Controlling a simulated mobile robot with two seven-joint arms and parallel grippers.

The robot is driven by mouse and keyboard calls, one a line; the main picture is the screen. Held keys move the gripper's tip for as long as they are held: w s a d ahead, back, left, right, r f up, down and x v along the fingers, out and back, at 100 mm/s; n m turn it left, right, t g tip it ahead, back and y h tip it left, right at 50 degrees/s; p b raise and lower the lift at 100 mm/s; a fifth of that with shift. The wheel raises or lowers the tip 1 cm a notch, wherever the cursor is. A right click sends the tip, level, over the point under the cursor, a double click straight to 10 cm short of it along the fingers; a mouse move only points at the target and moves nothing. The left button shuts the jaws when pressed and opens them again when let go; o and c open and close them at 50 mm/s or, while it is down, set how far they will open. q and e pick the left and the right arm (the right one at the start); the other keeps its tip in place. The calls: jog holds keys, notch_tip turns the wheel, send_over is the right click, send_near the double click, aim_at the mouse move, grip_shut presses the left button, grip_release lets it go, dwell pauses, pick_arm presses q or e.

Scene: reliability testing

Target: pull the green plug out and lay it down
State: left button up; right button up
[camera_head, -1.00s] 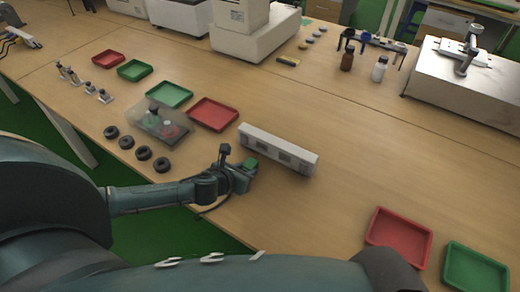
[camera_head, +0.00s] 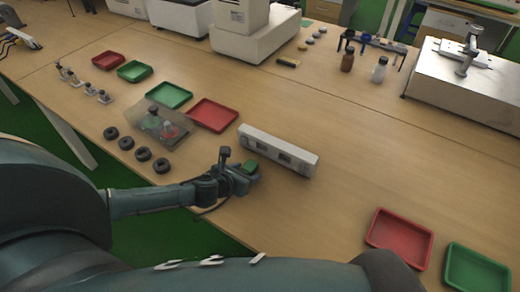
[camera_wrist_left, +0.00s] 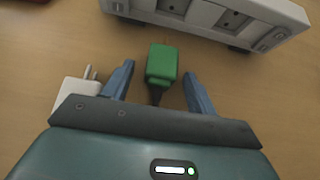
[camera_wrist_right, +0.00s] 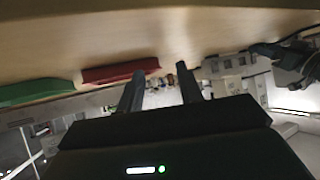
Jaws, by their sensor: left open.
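The green plug (camera_head: 249,167) is out of the white socket strip (camera_head: 300,154), just in front of it. In the left wrist view the plug (camera_wrist_left: 162,65) sits between my left fingers, its pins toward the strip (camera_wrist_left: 205,14), with a gap between them. My left gripper (camera_head: 247,175) is open around the plug, and bare table shows on both sides of it. Whether the plug touches the table is hard to tell. My right gripper (camera_wrist_right: 160,80) is open and empty; it is not seen in the head view.
A white plug (camera_wrist_left: 75,93) lies beside my left finger. Red (camera_head: 212,114) and green (camera_head: 168,95) trays, a clear box (camera_head: 176,128) and several black rings (camera_head: 143,153) are left of the strip. Another red tray (camera_head: 399,239) and green tray (camera_head: 474,270) are front right. The table right of the strip is clear.

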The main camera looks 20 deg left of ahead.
pick_arm(q)
jog(key=v, duration=1.3)
jog(key=shift+s+p, duration=0.1)
jog(key=shift+p, duration=0.2)
